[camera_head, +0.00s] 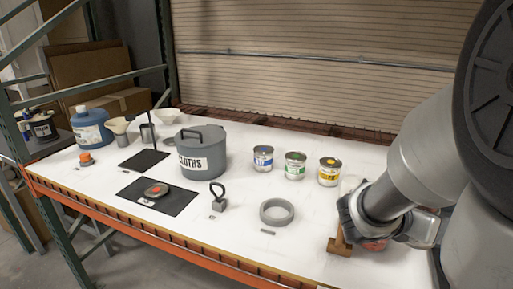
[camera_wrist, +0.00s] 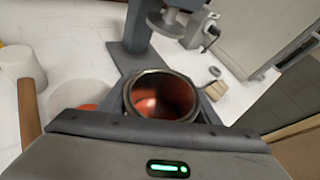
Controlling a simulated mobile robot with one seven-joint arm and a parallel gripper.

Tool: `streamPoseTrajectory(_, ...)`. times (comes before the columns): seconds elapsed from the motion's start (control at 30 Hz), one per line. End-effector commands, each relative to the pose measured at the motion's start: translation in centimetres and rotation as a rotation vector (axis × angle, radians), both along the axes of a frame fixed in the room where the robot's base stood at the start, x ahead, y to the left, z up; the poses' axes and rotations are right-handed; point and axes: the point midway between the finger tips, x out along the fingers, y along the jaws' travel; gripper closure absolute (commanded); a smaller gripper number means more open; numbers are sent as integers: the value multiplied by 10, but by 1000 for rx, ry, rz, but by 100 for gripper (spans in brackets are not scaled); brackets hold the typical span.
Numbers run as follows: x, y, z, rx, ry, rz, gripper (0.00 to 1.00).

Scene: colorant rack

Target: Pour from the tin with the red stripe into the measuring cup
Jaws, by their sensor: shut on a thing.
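My gripper (camera_head: 372,222) is at the lower right of the head view, low over the white bench top. It is shut on an open tin (camera_wrist: 162,97), seen from above in the wrist view with a dark rim and a coppery red inside. In the head view, a little red of the tin (camera_head: 375,245) shows under my gripper; the stripe itself cannot be made out. A small grey metal cup (camera_head: 148,132) stands at the back left beside the black stand. I cannot tell whether it is the measuring cup. A pale, cup-like thing (camera_wrist: 82,97) is left of the tin in the wrist view.
Blue (camera_head: 263,158), green (camera_head: 295,165) and yellow (camera_head: 328,171) striped tins stand mid-bench. A wooden tool (camera_head: 340,243) is close to my gripper.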

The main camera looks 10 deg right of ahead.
Motion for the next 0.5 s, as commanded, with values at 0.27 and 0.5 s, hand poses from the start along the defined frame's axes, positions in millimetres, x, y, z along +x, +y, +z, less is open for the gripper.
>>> streamPoseTrajectory(0.27, 6, 1, 11, -31, 86, -6, 73)
streamPoseTrajectory(0.5, 7, 2, 11, -44, 122, -3, 73)
